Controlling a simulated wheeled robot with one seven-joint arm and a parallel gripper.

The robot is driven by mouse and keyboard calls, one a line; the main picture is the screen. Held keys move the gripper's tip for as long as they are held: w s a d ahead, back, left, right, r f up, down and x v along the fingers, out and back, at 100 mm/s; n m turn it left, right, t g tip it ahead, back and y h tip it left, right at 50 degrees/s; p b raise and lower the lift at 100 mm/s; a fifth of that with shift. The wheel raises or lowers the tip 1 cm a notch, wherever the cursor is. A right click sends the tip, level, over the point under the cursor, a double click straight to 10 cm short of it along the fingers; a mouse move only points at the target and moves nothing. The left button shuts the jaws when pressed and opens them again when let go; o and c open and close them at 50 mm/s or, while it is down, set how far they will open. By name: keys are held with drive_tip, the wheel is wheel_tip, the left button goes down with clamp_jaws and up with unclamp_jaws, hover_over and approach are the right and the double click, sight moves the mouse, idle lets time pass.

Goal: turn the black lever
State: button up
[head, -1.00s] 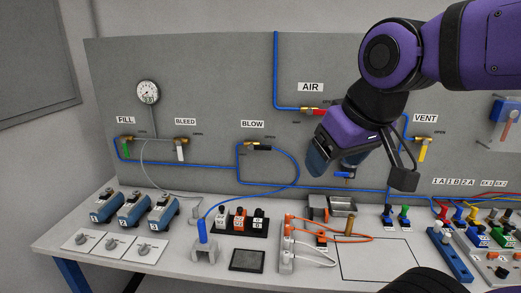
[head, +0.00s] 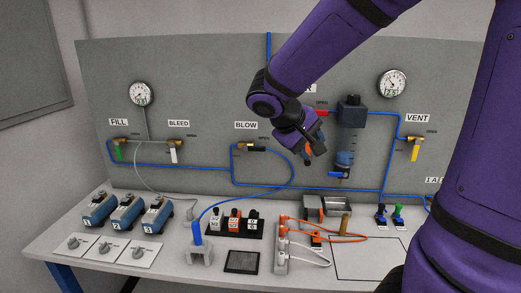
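The black lever (head: 257,149) is on the brass valve under the BLOW label (head: 246,125) in the head view. It lies level, pointing right along the blue pipe. My gripper (head: 316,150) is in front of the panel, to the right of the lever in the picture and apart from it. It is small and seen at an angle, so I cannot tell whether its fingers are open. My purple arm covers most of the AIR label and part of the pipe near it.
A green lever (head: 118,149) and a white lever (head: 173,156) hang at FILL and BLEED; a yellow lever (head: 414,154) hangs at VENT. A filter unit (head: 348,130) is right of my gripper. A blue hose (head: 293,175) loops below it. The bench below holds several devices.

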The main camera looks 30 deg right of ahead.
drive_tip(key=w+f+n+h, duration=0.1)
drive_tip(key=w+f+h, duration=0.2)
drive_tip(key=w, duration=0.4)
drive_tip(key=n+t+h, duration=0.4)
drive_tip(key=n+t, duration=0.2)
drive_tip(key=t, duration=0.3)
approach(259, 149)
drive_tip(key=x, duration=1.1)
clamp_jaws()
